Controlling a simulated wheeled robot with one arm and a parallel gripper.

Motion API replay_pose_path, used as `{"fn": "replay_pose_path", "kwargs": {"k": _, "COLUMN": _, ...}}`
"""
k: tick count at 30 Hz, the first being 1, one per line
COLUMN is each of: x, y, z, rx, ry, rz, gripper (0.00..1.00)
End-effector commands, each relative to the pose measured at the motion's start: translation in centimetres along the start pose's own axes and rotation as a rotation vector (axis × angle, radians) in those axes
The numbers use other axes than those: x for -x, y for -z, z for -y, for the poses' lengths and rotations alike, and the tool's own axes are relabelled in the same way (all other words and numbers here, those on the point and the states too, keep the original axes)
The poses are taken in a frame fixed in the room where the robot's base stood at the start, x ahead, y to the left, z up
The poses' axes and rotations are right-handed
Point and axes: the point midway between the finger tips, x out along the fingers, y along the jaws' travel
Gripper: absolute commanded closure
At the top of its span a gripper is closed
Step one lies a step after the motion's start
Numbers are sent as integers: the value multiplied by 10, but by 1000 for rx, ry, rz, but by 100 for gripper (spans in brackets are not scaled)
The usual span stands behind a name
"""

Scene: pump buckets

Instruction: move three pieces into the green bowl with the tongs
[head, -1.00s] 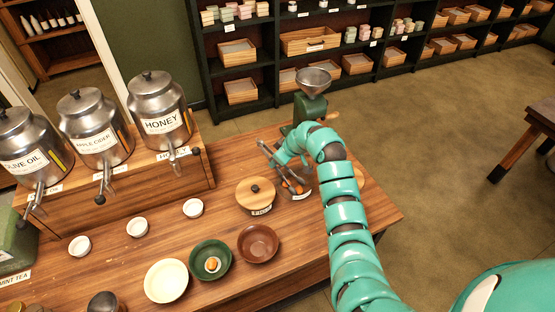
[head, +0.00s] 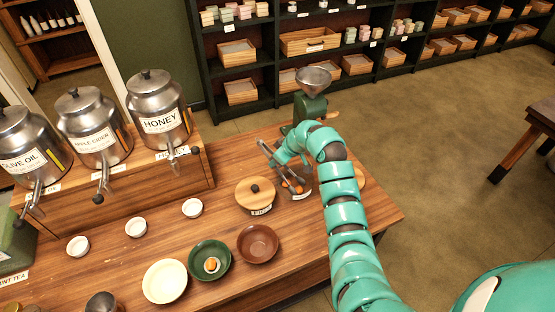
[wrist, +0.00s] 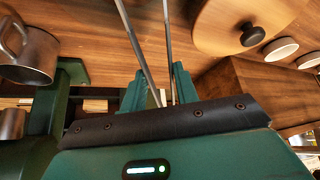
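The green bowl (head: 195,250) stands at the table's front, with an orange piece (head: 211,264) on something pale inside it. A clear jar (head: 303,191) at the table's right holds more orange pieces (head: 293,186), partly hidden by the tongs and my arm. My gripper (head: 281,152) is shut on the metal tongs (head: 267,150), whose lower ends reach down at the jar. Whether they grip a piece cannot be told. In the wrist view the two tong arms (wrist: 168,45) run up from between my gripper's fingers (wrist: 158,85); their tips are out of view.
A round wooden lid with a black knob (head: 254,192) tops a container left of the jar. A brown bowl (head: 258,243) and a cream bowl (head: 165,281) flank the green bowl. A green grinder (head: 311,105) stands behind. Small white cups and metal dispensers (head: 160,115) stand left.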

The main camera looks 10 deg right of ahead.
Motion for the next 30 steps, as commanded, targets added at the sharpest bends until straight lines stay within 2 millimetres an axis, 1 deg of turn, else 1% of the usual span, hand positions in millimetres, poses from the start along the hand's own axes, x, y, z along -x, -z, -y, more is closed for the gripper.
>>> {"fn": "replay_pose_path", "kwargs": {"k": 2, "x": 0, "y": 0, "z": 0, "rx": 0, "ry": 0, "rz": 0, "gripper": 72}}
{"fn": "replay_pose_path", "kwargs": {"k": 6, "x": 0, "y": 0, "z": 0, "rx": 0, "ry": 0, "rz": 0, "gripper": 99}}
{"fn": "replay_pose_path", "kwargs": {"k": 14, "x": 3, "y": 2, "z": 0, "rx": 1, "ry": 0, "rz": -1, "gripper": 100}}
{"fn": "replay_pose_path", "kwargs": {"k": 30, "x": 53, "y": 33, "z": -1, "rx": 1, "ry": 0, "rz": -2, "gripper": 100}}
